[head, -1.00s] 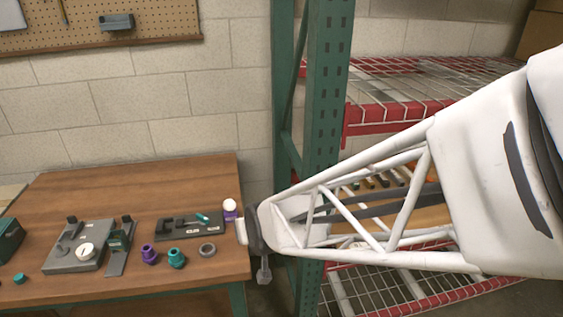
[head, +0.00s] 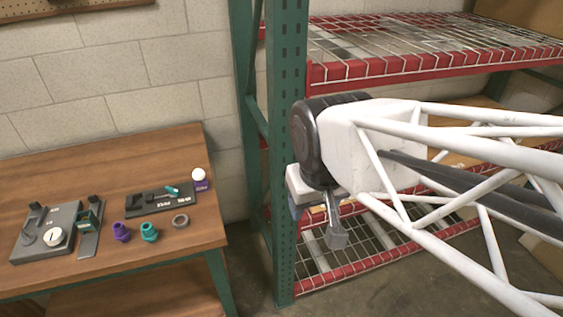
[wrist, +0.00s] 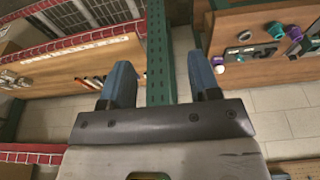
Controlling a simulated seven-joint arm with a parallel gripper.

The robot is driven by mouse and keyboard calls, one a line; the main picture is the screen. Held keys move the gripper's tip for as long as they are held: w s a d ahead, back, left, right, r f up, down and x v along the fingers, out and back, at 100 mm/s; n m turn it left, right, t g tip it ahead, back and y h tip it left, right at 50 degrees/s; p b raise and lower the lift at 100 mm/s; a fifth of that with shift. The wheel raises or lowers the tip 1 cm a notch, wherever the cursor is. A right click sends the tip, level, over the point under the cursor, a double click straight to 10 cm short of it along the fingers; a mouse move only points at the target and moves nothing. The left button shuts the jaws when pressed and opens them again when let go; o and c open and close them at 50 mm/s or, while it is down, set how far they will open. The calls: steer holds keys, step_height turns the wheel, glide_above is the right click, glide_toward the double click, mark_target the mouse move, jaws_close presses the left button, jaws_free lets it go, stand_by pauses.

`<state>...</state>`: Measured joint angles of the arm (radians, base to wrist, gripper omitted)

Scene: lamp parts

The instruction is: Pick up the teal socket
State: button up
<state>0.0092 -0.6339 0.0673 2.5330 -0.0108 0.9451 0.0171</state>
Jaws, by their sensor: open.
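The teal socket (head: 149,232) stands on the wooden table, near its front right part, between a purple socket (head: 121,231) and a dark ring (head: 180,220). In the wrist view a teal piece (wrist: 276,30) that looks like the same socket shows at the upper right, beside a purple one. My gripper (wrist: 163,80) is open and empty, its two blue fingers apart with the green rack post behind them. In the head view my arm's end is in front of the rack, to the right of the table and apart from the socket; its fingers are mostly hidden there.
A dark tray (head: 147,204) and a white bulb (head: 199,174) on a purple base lie behind the socket. A grey fixture (head: 45,238) is at the left. The green rack post (head: 283,150) and red-edged wire shelves (head: 400,68) stand close to my arm.

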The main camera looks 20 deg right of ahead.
steer(key=shift+o, duration=0.3)
steer(key=w+a+f+n+g, duration=0.1)
steer(key=w+a+f+n, duration=0.25)
steer(key=w+a, duration=0.55)
steer(key=w+a+f+n, duration=0.2)
steer(key=w+a+n, duration=0.2)
steer(key=w+a, duration=0.5)
steer(key=w+a+f+n, duration=0.2)
steer(key=w+a+f, duration=0.1)
steer(key=a, duration=0.3)
steer(key=w+a+f+n+g, duration=0.1)
steer(key=w+a+f+n, duration=0.1)
steer(key=a+f, duration=0.3)
steer(key=w+a+f+n, duration=0.2)
steer(key=w+a+f, duration=0.2)
steer(key=a, duration=0.3)
steer(key=shift+w+a+f+g, duration=0.3)
steer(key=shift+w+a+f, duration=0.1)
steer(key=shift+f, duration=0.2)
